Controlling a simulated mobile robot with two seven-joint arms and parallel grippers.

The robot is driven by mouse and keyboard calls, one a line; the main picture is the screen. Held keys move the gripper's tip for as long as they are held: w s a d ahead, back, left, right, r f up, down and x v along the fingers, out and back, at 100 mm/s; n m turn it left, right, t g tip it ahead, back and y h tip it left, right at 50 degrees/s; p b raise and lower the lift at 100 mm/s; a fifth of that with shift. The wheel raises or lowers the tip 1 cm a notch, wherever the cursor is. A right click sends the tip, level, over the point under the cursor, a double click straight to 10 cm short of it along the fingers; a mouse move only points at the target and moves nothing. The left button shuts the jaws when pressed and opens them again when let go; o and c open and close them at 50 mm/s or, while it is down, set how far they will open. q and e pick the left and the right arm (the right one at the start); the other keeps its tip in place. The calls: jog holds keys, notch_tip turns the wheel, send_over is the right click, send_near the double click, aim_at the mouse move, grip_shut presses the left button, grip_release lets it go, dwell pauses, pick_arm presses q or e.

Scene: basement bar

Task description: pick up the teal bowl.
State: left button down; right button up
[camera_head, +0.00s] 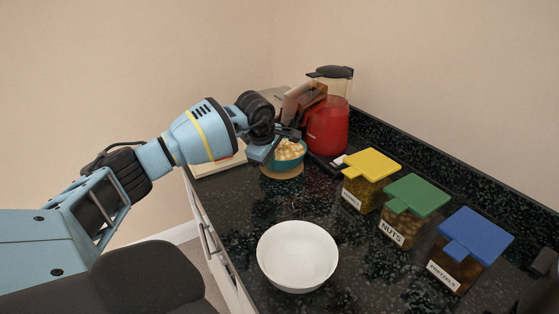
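The teal bowl (285,165) stands on a round tan mat (283,176) towards the back of the dark counter and holds pale round snacks (289,149). My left gripper (276,146) reaches in from the left, right at the bowl's left and back side, and covers part of its rim. Its fingers are small and partly hidden, so I cannot tell whether they touch the rim or are open or shut. My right gripper is not in view.
A red blender (326,127) stands just behind the bowl. A white bowl (297,256) is nearer on the counter. Jars with yellow (371,165), green (416,195) and blue (471,235) lids line the right side. Clear counter lies between the two bowls.

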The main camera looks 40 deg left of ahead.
pick_arm(q)
jog(key=shift+r, duration=0.15)
